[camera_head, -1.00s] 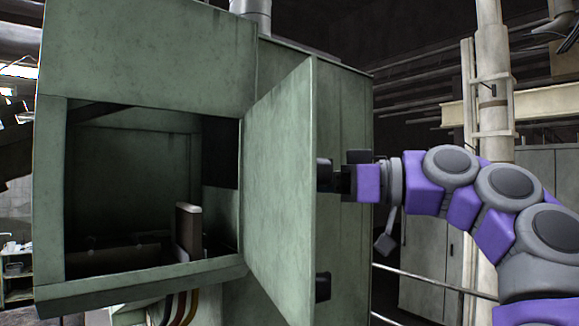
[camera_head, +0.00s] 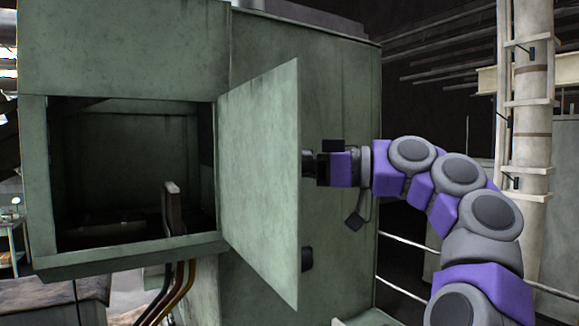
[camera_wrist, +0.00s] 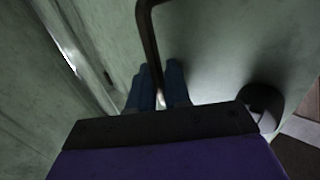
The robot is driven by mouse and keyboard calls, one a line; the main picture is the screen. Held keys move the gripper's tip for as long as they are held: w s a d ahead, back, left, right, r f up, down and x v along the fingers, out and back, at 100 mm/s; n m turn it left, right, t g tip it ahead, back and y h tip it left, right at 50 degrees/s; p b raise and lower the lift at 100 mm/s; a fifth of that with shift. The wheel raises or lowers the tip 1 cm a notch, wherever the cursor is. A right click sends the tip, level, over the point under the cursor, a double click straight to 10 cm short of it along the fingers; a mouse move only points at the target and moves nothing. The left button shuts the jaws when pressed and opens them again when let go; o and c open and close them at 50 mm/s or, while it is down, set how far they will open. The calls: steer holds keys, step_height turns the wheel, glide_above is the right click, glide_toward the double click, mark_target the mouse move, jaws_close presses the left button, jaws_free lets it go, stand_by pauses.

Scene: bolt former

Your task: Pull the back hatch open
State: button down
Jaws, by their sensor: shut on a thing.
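The back hatch is a flat green door (camera_head: 260,180) hinged on the right side of the machine's opening. It stands swung well outward, and the dark opening (camera_head: 120,180) to its left is uncovered. My gripper (camera_head: 311,165) is at the far side of the door, near its free edge. In the wrist view, a thin dark bent handle (camera_wrist: 149,40) runs down between the two bluish fingers (camera_wrist: 160,90), which are shut on it. The far side of the door and the handle are hidden in the head view.
A dark knob-like fitting (camera_head: 307,259) sits low on the door's far side. The green machine body (camera_head: 340,130) stands behind the door. Hoses (camera_head: 178,290) hang below the opening. Thin rails (camera_head: 405,290) and a pale column (camera_head: 527,110) are at the right.

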steer(key=c, duration=1.4)
jaws_free()
steer(key=shift+a, duration=0.1)
steer(key=shift+c, duration=0.2)
steer(key=shift+o, duration=0.7)
steer(key=shift+w, duration=0.1)
steer(key=shift+a, duration=0.2)
steer(key=s+d+p, duration=0.2)
steer(key=s+d, duration=0.1)
steer(key=d, duration=1.4)
steer(key=shift+s+d, duration=0.1)
